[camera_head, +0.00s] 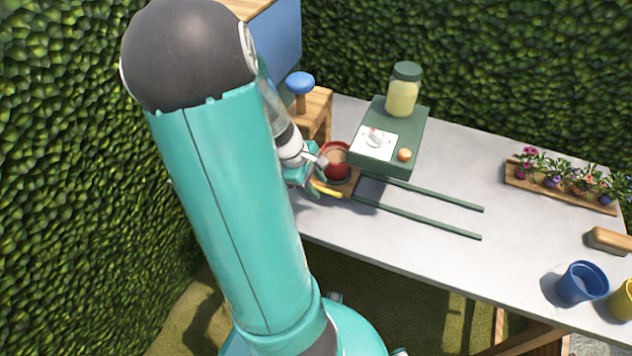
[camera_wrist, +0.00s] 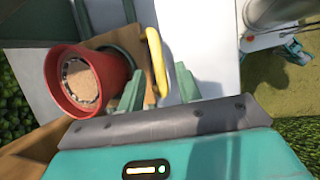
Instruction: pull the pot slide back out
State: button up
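The pot slide is a brown wooden board (camera_head: 350,184) at the left end of two dark green rails (camera_head: 430,195). A yellow curved handle (camera_head: 326,188) stands at its near left side; it also shows in the wrist view (camera_wrist: 156,62). A red pot (camera_head: 335,163) with brown fill sits at the slide; in the wrist view the pot (camera_wrist: 75,82) is left of the handle. My gripper (camera_wrist: 158,82) has its two green fingers apart, one on each side of the handle's lower end, with visible gaps. In the head view my gripper (camera_head: 308,175) is partly hidden by my arm.
A green machine (camera_head: 388,160) with a dial, an orange button and a yellow jar (camera_head: 403,90) stands behind the rails. A blue-topped knob (camera_head: 300,83) is at the back left. A flower tray (camera_head: 560,187) and blue pot (camera_head: 582,284) are right. The middle tabletop is clear.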

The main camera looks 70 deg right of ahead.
aim_at(338, 194)
grip_shut()
jog(key=s, duration=0.5)
jog(key=shift+a, duration=0.2)
grip_release()
jog(key=shift+w, duration=0.1)
jog(key=v, duration=1.4)
